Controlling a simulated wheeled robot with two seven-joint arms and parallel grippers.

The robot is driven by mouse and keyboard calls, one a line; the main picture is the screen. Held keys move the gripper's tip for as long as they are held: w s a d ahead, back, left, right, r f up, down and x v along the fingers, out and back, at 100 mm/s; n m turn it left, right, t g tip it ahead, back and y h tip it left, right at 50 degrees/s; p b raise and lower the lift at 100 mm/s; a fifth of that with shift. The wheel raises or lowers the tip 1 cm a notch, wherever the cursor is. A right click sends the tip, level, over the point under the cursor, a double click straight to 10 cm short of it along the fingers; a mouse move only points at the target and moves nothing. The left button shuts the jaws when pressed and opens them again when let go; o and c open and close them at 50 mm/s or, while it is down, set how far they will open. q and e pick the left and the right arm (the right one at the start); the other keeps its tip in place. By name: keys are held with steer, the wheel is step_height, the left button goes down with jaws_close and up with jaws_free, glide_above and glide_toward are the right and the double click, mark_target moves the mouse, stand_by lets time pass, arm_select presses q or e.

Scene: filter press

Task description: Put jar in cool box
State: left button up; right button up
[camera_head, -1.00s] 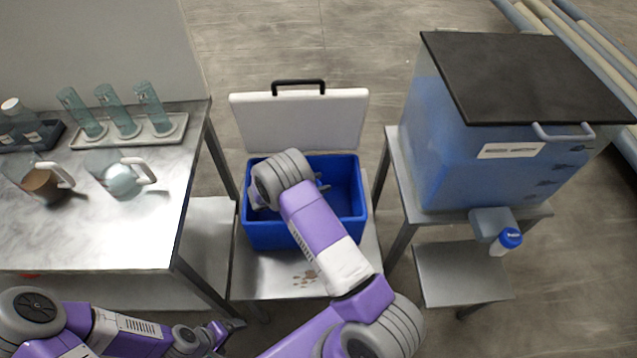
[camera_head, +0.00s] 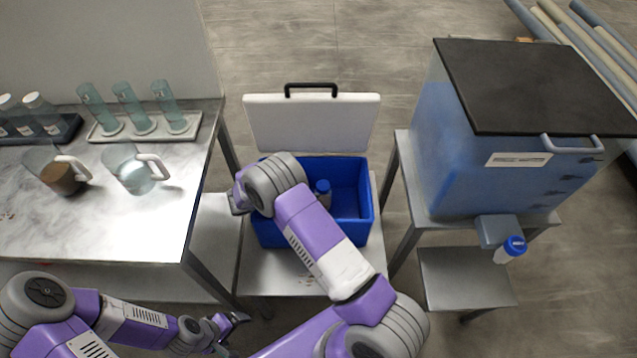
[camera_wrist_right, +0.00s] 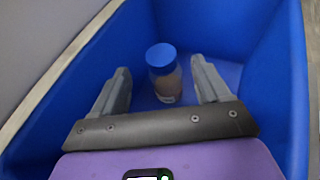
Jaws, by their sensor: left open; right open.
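A jar with a blue lid and brownish contents (camera_wrist_right: 164,80) stands upright on the floor of the blue cool box (camera_head: 362,198). The jar also shows in the head view (camera_head: 323,190), beside my right wrist. The cool box's white lid (camera_head: 312,125) is open. My right gripper (camera_wrist_right: 160,82) is open over the box, its fingers on either side of the jar in the wrist view and apart from it. In the head view my right wrist mostly hides that gripper. My left gripper (camera_head: 238,320) is open and empty, low at the front, near the marble-topped table.
The marble-topped table (camera_head: 130,220) on the left holds jugs (camera_head: 135,172), tubes in a white rack (camera_head: 145,130) and small bottles.

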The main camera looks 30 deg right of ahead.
steer(key=shift+v, duration=1.5)
